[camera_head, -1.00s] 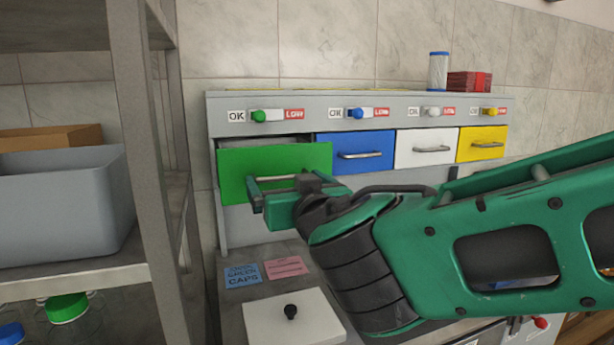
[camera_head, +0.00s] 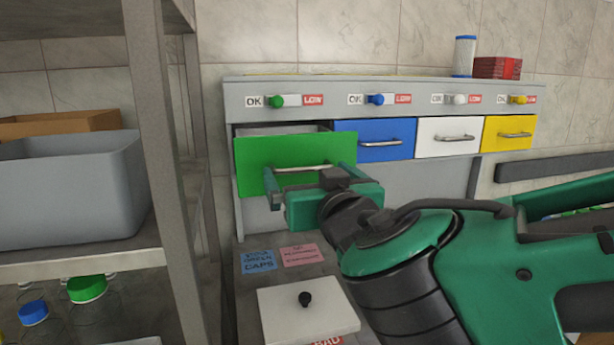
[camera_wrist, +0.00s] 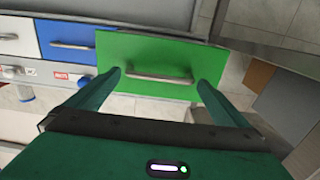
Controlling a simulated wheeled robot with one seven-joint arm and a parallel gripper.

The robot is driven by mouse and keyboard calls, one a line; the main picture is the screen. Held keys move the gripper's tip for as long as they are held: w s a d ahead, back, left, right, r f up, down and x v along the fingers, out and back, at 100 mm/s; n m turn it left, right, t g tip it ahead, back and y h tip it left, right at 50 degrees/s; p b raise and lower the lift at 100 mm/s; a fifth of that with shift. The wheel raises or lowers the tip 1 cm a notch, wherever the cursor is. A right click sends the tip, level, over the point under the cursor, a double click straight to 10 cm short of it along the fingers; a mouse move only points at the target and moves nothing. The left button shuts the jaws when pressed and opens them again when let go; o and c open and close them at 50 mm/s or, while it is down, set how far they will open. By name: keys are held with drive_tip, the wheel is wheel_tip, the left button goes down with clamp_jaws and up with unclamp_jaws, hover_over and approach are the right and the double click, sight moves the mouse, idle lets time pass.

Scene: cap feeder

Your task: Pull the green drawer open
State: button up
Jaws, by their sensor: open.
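The green drawer (camera_head: 262,154) stands out from the feeder's front, with its open top showing behind the front panel. Its metal bar handle (camera_head: 303,168) runs across the panel. My gripper (camera_head: 309,184) is open in front of the drawer, its two fingers spread wide. In the wrist view the green drawer front (camera_wrist: 125,47) fills the middle, and the handle (camera_wrist: 160,77) lies between and beyond the fingertips of my gripper (camera_wrist: 160,82). I see no finger closed on the handle.
Blue (camera_head: 373,141), white (camera_head: 449,137) and yellow (camera_head: 509,133) drawers are shut to the right. A metal shelf (camera_head: 160,170) with a grey bin (camera_head: 70,200) stands close on the left.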

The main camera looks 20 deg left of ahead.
drive_tip(key=v, duration=1)
drive_tip(key=shift+d, duration=0.15)
